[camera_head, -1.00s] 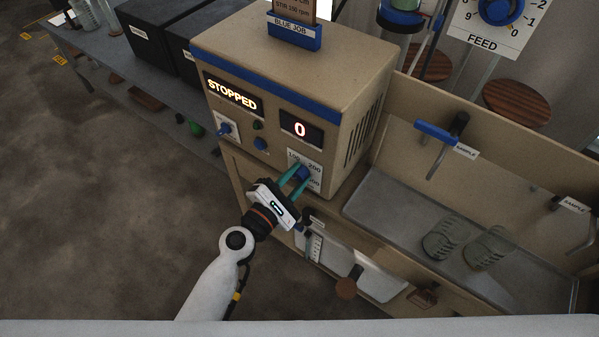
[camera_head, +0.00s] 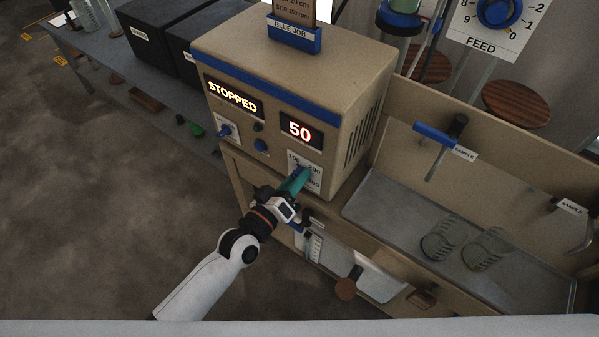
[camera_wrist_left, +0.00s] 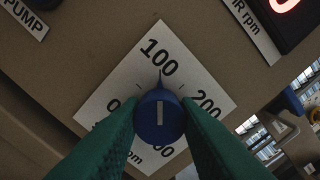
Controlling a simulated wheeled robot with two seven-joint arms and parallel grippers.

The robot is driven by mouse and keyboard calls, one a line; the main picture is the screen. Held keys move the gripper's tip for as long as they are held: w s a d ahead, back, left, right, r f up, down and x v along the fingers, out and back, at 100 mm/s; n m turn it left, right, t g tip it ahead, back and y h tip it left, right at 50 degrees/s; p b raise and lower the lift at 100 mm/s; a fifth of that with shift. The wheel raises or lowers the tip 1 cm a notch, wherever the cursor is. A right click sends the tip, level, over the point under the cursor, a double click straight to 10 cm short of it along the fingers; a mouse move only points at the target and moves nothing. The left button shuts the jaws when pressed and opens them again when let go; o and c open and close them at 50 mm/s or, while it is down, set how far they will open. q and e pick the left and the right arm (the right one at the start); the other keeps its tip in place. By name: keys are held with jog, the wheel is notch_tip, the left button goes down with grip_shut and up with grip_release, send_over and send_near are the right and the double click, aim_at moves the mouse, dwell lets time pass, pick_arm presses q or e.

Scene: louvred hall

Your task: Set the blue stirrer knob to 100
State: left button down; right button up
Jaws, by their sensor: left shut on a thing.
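The blue stirrer knob (camera_wrist_left: 159,116) sits on a white dial plate (camera_wrist_left: 205,82) printed 0, 100, 200 and a partly covered number. The white line on the knob stands upright in the wrist view, with the printed 100 just above it. The green fingers of my left gripper (camera_head: 298,177) are shut on the knob, one on each side. In the head view they cover most of the knob. The red display (camera_head: 300,131) above the plate reads 50. My right gripper is not in view.
A blue lever and a tray lie below the dial.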

pick_arm(q)
jog(key=c, duration=1)
grip_release()
jog(key=p+v, duration=0.1)
jog(key=v, duration=0.6)
jog(key=shift+p, duration=0.3)
